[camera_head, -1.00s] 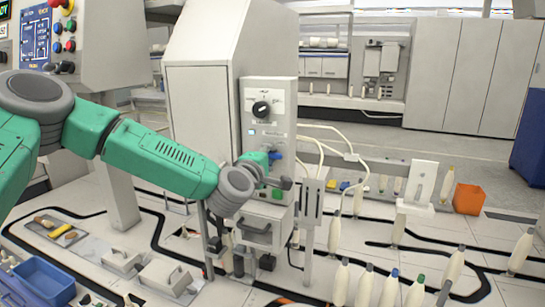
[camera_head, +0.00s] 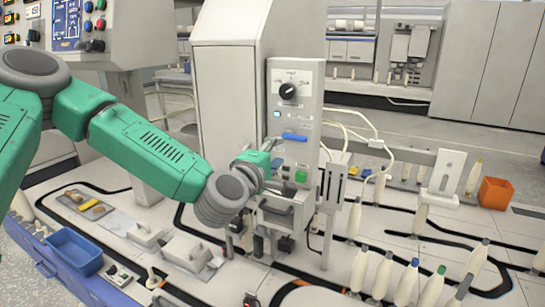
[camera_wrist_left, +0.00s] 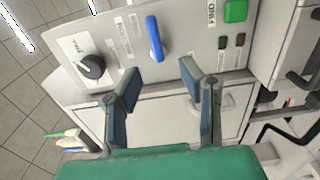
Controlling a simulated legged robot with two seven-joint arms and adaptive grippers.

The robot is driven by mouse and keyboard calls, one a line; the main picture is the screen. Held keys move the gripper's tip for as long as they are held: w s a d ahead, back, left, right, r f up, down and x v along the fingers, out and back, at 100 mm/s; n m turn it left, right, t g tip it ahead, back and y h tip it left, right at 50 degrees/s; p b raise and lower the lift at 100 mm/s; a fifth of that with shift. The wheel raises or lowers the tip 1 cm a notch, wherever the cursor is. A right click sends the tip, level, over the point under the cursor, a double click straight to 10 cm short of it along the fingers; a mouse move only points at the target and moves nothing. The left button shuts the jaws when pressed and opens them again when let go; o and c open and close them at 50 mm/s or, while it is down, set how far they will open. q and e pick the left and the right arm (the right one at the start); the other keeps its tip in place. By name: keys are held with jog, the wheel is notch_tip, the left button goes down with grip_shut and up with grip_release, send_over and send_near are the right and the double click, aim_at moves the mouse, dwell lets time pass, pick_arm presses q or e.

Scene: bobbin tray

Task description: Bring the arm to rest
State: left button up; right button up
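My left arm (camera_head: 150,155) reaches in from the left, its green links bent downward to a grey wrist. My left gripper (camera_head: 275,180) is in front of the grey control box (camera_head: 300,100), just below its blue handle (camera_head: 295,137). In the left wrist view the two fingers (camera_wrist_left: 163,88) stand wide apart with nothing between them. The blue handle (camera_wrist_left: 155,38) lies beyond and above the fingertips there, apart from them. The black dial (camera_wrist_left: 92,66) and the green button (camera_wrist_left: 235,10) are on the same panel. My right gripper is in neither view.
A blue bin (camera_head: 75,250) sits at the front left of the bench. Several white bobbins (camera_head: 383,275) stand at the front right. An orange bin (camera_head: 495,193) is farther right. A tall grey cabinet (camera_head: 225,90) rises behind the arm; white cables loop beside the box.

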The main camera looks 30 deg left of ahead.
pick_arm(q)
jog(key=shift+s, duration=1.15)
